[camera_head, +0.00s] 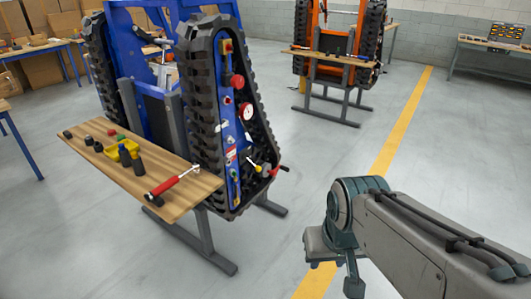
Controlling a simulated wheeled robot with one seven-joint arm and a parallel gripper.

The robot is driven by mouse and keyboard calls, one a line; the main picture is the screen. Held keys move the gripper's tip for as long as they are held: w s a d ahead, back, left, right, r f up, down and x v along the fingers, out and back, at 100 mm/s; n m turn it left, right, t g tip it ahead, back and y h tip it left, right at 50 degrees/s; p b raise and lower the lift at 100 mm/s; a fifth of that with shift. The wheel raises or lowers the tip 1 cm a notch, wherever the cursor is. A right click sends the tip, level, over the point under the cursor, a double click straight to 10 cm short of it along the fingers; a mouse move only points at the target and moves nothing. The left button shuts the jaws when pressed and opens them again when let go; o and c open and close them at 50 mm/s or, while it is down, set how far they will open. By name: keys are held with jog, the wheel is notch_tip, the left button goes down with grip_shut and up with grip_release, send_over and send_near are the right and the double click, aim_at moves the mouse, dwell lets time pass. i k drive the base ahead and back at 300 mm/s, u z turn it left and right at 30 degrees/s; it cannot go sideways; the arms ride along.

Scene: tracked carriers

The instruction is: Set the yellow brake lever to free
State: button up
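A small lever with a yellow knob (258,168) sits low on the blue side panel (229,125) of the near tracked carrier. Its pale rod runs up and left from the knob. Its marked position is too small to read. A red handle (278,170) sticks out just right of it. My arm reaches in from the lower right, and my gripper (346,272) points down at its end, well right of and apart from the lever. The finger opening is not clear.
A wooden shelf (105,160) on the carrier's left holds a red-handled tool (172,183), a yellow bin (122,150) and small parts. Stand feet (215,260) jut out below. An orange carrier (305,40) stands behind. Floor between the carrier and my arm is clear.

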aim_at(258, 168)
jog(key=z, duration=0.3)
jog(key=i, duration=1.1)
jog(key=u, duration=0.25)
